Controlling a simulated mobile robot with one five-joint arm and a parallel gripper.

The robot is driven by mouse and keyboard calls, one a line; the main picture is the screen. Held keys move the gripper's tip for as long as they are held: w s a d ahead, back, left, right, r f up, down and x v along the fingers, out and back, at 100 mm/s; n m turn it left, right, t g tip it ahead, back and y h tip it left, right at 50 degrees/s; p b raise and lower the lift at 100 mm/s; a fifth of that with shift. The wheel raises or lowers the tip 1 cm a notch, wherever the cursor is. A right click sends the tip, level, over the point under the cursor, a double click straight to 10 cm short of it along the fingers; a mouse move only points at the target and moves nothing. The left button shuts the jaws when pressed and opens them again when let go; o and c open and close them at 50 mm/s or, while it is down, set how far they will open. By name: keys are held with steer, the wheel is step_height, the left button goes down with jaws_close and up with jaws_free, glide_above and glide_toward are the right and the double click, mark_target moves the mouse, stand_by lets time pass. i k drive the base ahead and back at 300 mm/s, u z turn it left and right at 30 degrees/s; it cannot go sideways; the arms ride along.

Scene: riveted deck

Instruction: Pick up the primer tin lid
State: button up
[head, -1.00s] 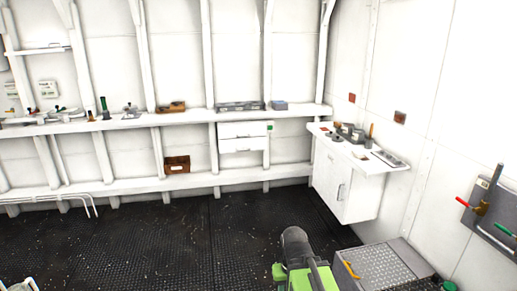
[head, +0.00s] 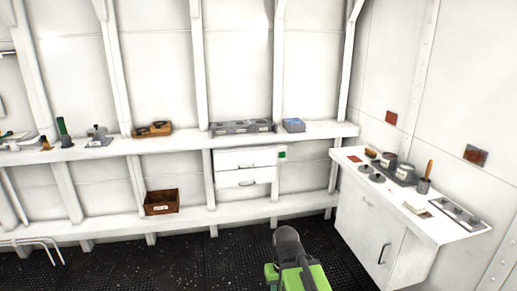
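On the white cabinet top at the right in the head view, two small round flat grey pieces that look like lids (head: 377,178) and (head: 365,169) lie near the left edge. Which one is the primer tin lid I cannot tell at this size. Two open tins (head: 388,160) and (head: 405,172) stand just behind and to the right of them, on a dark tray. Part of my green and dark grey arm shows at the bottom middle, well short of the cabinet. My gripper's fingers do not show.
The white cabinet (head: 370,225) also holds a cup with an orange-handled tool (head: 424,184), a brown brush-like piece (head: 371,153) and a grey plate (head: 460,214). A long shelf (head: 200,143) with trays and tools runs along the back wall. The dark floor (head: 190,262) before it is clear.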

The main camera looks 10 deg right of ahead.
mark_target(366, 168)
steer(key=z, duration=0.1)
steer(key=i, duration=1)
steer(key=z, duration=1.25)
